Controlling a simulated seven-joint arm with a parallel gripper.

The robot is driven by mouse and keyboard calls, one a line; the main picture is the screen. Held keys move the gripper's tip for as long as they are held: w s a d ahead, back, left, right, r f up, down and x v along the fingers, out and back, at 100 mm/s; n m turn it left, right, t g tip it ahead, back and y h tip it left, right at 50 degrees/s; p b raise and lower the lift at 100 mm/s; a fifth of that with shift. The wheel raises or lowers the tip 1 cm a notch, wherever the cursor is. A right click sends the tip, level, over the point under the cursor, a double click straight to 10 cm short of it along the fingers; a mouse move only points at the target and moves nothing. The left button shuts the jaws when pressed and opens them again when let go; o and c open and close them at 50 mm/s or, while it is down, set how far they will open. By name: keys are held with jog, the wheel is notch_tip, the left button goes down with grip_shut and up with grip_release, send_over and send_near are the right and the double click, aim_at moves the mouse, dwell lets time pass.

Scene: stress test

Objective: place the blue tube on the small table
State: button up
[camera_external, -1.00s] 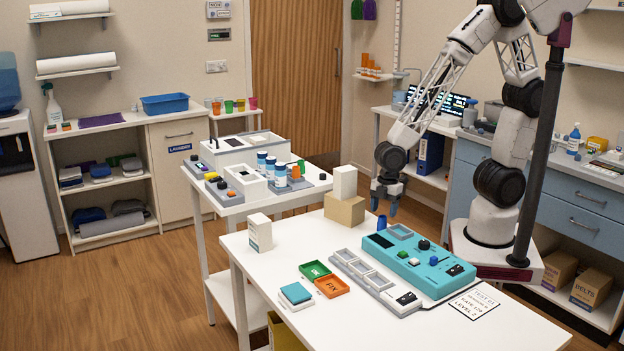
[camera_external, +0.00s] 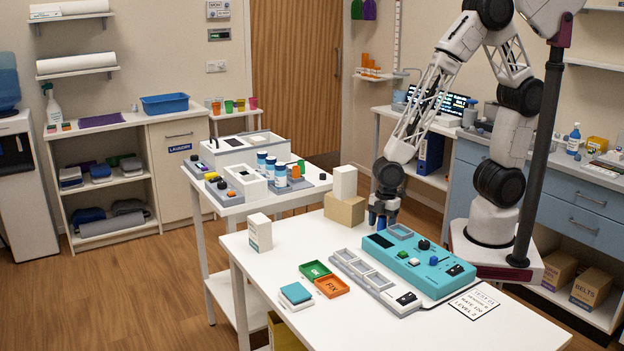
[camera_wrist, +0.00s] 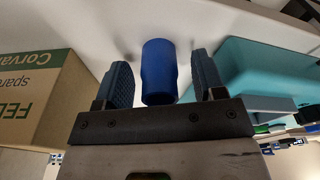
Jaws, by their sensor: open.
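The blue tube (camera_wrist: 160,72) stands on the white front table, between the two fingers of my gripper (camera_wrist: 160,85) in the wrist view. A gap shows on each side of it, so my gripper is open around it. In the external view my gripper (camera_external: 383,212) is low at the table's back edge, between a cardboard box and a teal device, and its fingers largely hide the tube. A smaller white table (camera_external: 213,196) stands to the left, behind the front table, with bottles and trays on it; I cannot tell whether it is the small table named.
The cardboard box (camera_external: 344,211) with a white box on top is close left of my gripper. The teal device (camera_external: 418,265) is close right. A white carton (camera_external: 260,233), green and orange trays (camera_external: 331,287) lie further left. The front table's left part is partly clear.

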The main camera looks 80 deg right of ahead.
dwell(0.3)
jog(key=c, duration=1)
jog(key=shift+r, duration=0.15)
jog(key=shift+r, duration=0.75)
notch_tip(320, 180, up, 2)
jog(key=s+d, duration=0.2)
jog(key=s, duration=0.2)
jog(key=s+d, duration=0.3)
jog(key=s, duration=0.2)
jog(key=s+d+r, duration=0.1)
jog(key=s+d, duration=0.1)
jog(key=s, duration=0.3)
jog(key=shift+d+r, duration=0.1)
jog(key=shift+d, duration=0.2)
